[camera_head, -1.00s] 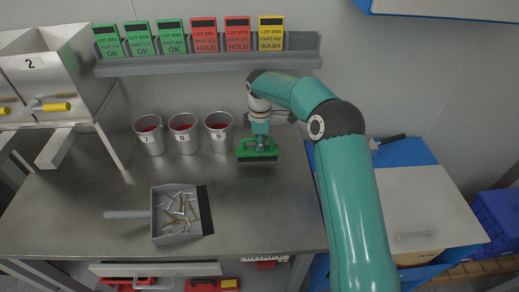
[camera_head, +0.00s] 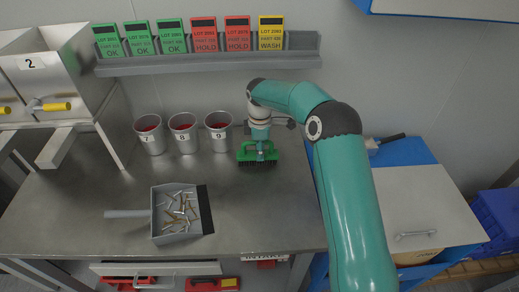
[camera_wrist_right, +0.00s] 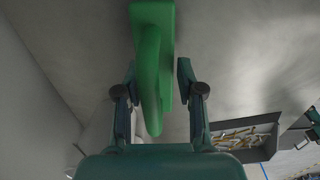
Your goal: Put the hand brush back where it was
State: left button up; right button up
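The hand brush (camera_head: 244,155) has a green body and handle and dark bristles pointing down. It stands at the back of the steel table, right of cup 9, with its bristles apparently on the tabletop. My right gripper (camera_head: 262,150) is directly above and around its handle. In the right wrist view the green handle (camera_wrist_right: 151,80) runs between the two fingertips of my right gripper (camera_wrist_right: 158,75), with a gap on each side, so the gripper looks open. The lower part of the brush is hidden there. My left gripper is not in view.
A grey dustpan (camera_head: 160,225) with several screws lies at the table's front middle. Cups 7 (camera_head: 150,140), 8 (camera_head: 184,138) and 9 (camera_head: 218,138) stand left of the brush. A card rack (camera_head: 210,62) hangs above. The tabletop in front of the brush is clear.

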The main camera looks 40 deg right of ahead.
notch_tip(320, 180, up, 12)
dwell(0.7)
jog(key=shift+s+a, duration=0.1)
dwell(0.3)
